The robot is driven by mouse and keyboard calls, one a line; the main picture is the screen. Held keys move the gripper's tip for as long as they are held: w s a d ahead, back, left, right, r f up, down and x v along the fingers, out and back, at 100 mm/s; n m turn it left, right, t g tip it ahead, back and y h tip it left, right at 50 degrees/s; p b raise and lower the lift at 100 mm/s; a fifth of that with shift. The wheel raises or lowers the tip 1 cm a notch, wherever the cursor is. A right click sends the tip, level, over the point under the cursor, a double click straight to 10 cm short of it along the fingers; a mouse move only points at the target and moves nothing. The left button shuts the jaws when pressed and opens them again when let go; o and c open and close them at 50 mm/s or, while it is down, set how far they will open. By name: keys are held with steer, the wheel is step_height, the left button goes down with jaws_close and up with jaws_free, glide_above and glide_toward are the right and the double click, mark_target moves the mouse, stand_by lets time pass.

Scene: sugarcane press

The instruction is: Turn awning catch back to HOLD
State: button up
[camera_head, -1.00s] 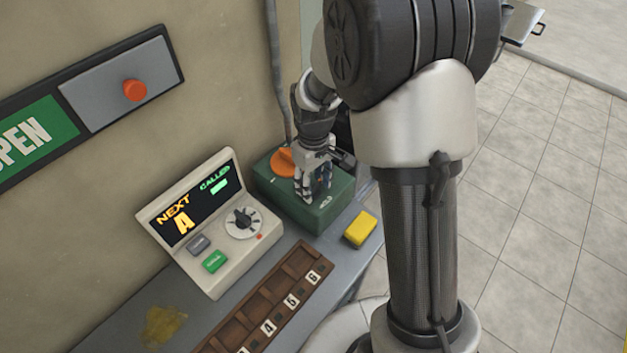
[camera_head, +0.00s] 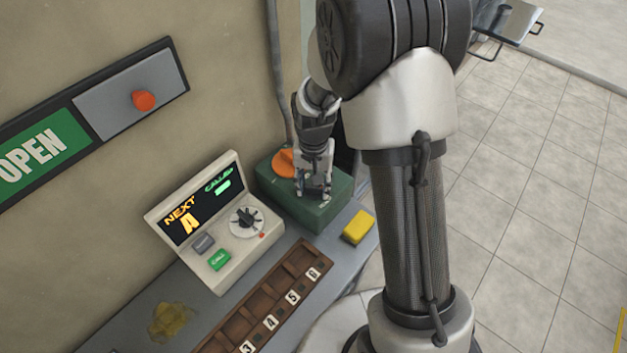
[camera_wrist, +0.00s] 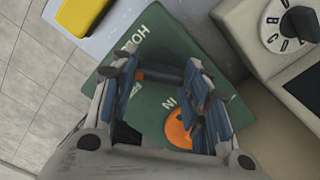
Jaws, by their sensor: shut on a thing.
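The green catch box (camera_head: 335,213) sits on the grey counter, with an orange round part (camera_head: 284,162) on top at its left. In the wrist view the box top (camera_wrist: 185,50) carries the lettering HOLD (camera_wrist: 135,40) and IN. The orange round part (camera_wrist: 180,130) shows partly behind a finger. My gripper (camera_head: 314,193) is low over the box top. In the wrist view my gripper (camera_wrist: 160,78) is shut on a dark bar (camera_wrist: 168,76) with an orange end, the catch lever, lying between its fingertips.
A beige number panel (camera_head: 222,225) with a dial and buttons stands left of the box. A yellow block (camera_head: 358,227) lies to the right. A brown slotted tray (camera_head: 270,305) lies in front. The wall is close behind the box.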

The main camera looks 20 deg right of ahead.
steer(key=m+p, duration=0.1)
steer(key=m, duration=0.5)
stand_by(0.7)
steer(key=o, duration=1.1)
steer(key=shift+c, duration=0.2)
steer(key=shift+r, duration=0.1)
step_height(320, 180, up, 12)
